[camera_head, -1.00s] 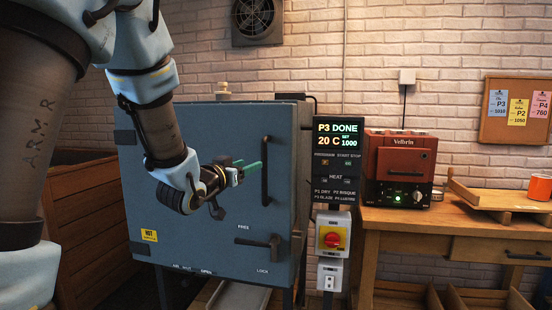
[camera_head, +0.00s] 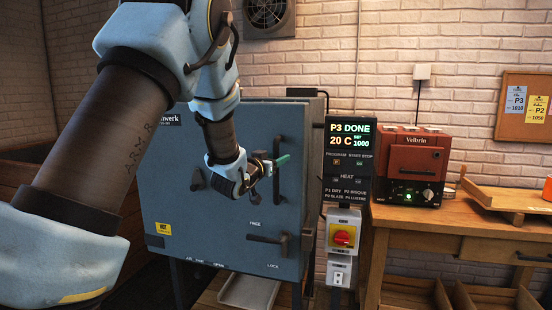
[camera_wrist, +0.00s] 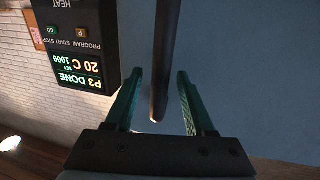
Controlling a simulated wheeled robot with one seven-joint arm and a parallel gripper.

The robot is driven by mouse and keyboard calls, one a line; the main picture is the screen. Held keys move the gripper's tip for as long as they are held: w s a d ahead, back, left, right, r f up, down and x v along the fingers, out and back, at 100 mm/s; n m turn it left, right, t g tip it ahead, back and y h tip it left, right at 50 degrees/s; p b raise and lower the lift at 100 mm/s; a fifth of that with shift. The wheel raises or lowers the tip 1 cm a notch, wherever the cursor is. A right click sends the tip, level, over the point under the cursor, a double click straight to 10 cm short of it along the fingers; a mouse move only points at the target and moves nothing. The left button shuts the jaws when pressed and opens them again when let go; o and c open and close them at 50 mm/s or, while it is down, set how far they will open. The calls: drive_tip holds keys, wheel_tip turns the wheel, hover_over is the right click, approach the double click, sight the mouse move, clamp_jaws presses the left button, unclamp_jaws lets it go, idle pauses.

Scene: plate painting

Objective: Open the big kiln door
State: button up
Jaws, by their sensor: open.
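The big kiln is a blue-grey cabinet whose door (camera_head: 200,225) is shut in the head view. A dark vertical handle (camera_head: 277,165) stands on the door's right side. Below it is a dark latch lever (camera_head: 264,239) lying roughly level, with FREE and LOCK marked near it. My gripper (camera_head: 277,162), with green fingers, is open at the vertical handle. In the wrist view the handle bar (camera_wrist: 163,70) reaches down between the two open green fingers (camera_wrist: 160,95). It shows apart from both fingers.
A control panel (camera_head: 349,165) reading P3 DONE, 20 C, and a red switch box (camera_head: 343,236) stand right of the kiln. Further right, a small red kiln (camera_head: 410,160) sits on a wooden table (camera_head: 440,232). A metal tray (camera_head: 249,291) lies below the door.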

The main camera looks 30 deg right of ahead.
drive_tip(key=shift+c, duration=0.3)
clamp_jaws()
idle(1.0)
